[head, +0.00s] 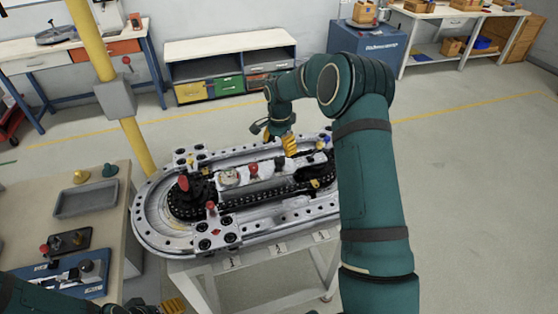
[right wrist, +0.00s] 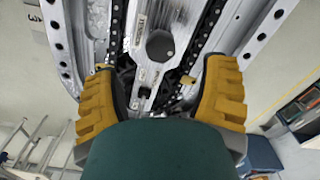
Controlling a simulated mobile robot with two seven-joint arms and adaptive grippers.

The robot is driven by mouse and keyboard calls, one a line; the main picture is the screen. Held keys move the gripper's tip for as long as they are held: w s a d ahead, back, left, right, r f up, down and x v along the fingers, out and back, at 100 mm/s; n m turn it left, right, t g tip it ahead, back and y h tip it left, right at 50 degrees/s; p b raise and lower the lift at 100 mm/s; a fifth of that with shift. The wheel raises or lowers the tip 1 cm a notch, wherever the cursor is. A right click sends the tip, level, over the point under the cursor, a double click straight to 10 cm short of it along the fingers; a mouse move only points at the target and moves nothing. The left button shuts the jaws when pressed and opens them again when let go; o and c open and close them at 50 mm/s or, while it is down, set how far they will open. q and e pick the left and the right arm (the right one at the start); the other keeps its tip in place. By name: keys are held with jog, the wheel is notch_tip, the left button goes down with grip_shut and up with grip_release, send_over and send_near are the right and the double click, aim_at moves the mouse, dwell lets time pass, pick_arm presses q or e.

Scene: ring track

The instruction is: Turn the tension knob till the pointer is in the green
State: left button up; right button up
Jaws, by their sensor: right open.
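The ring track (head: 160,222) is a grey metal oval on a stand, with a chain loop and a raised centre plate. A small pale round dial, possibly the gauge (head: 229,177), sits on the plate; its pointer and green zone are too small to read. A red-topped knob (head: 254,170) and a dark knob (head: 279,162) stand to its right; I cannot tell which sets tension. My right gripper (head: 289,145) is open above the track's far side. In the right wrist view, a dark round part (right wrist: 160,45) shows between its yellow fingers, apart from both. My left gripper (head: 173,306) shows only partly at the bottom edge.
A red-handled lever (head: 184,184) rises at the track's left end. A yellow post (head: 138,147) stands behind it. A side bench (head: 40,200) at left holds a grey tray (head: 86,203) and a blue fixture (head: 65,275). The floor to the right is clear.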

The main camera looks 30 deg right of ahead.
aim_at(279, 159)
notch_tip(279, 159, down, 7)
jog(key=shift+f, duration=0.1)
jog(key=shift+c, duration=0.2)
jog(key=c, duration=1.2)
